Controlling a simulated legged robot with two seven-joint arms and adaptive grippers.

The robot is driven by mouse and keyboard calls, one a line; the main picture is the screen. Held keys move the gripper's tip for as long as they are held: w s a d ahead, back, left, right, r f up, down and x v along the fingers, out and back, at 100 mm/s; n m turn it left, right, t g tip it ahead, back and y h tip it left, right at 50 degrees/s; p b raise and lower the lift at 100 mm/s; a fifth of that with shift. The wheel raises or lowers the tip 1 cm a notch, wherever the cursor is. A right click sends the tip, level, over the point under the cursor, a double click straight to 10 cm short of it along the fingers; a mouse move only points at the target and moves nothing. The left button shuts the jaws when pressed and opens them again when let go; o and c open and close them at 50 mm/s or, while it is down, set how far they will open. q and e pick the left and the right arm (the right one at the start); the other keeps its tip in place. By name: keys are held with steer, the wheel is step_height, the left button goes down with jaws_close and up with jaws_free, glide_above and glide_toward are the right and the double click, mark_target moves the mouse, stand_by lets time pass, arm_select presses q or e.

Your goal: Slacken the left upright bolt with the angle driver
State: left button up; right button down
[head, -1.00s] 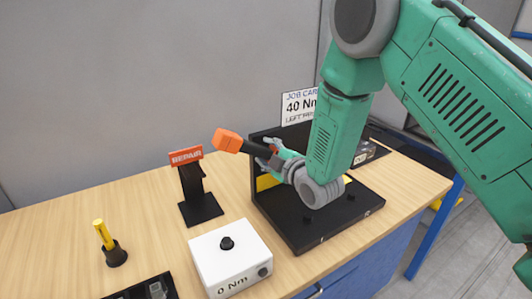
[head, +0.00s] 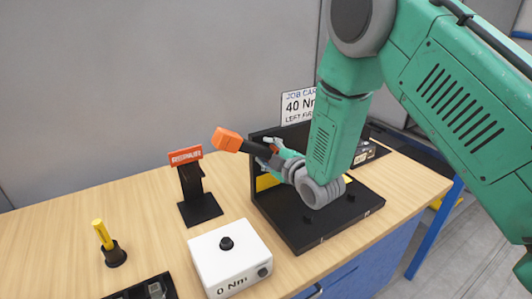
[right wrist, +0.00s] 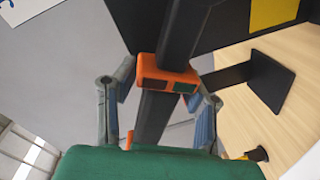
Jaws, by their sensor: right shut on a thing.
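My right gripper (head: 274,154) is shut on the angle driver (head: 229,141), a black tool with an orange end. It holds the driver raised, near the back panel of the black fixture (head: 291,227). In the right wrist view the driver's black shaft and orange collar (right wrist: 166,80) lie between the two fingers. On the fixture's base, a dark bolt head (head: 307,219) stands upright at the left and another (head: 349,197) at the right. The driver is apart from both. My arm hides part of the fixture. My left gripper is not in view.
A white box (head: 213,263) marked 0 Nm, with a black knob, stands in front. A job card (head: 299,104) reads 40 Nm. The table's back left is clear.

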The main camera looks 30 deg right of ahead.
steer(key=shift+r, duration=0.3)
steer(key=shift+s+f, duration=0.15)
steer(key=shift+s, duration=0.3)
steer(key=shift+s+d, duration=0.2)
steer(key=shift+s, duration=1.5)
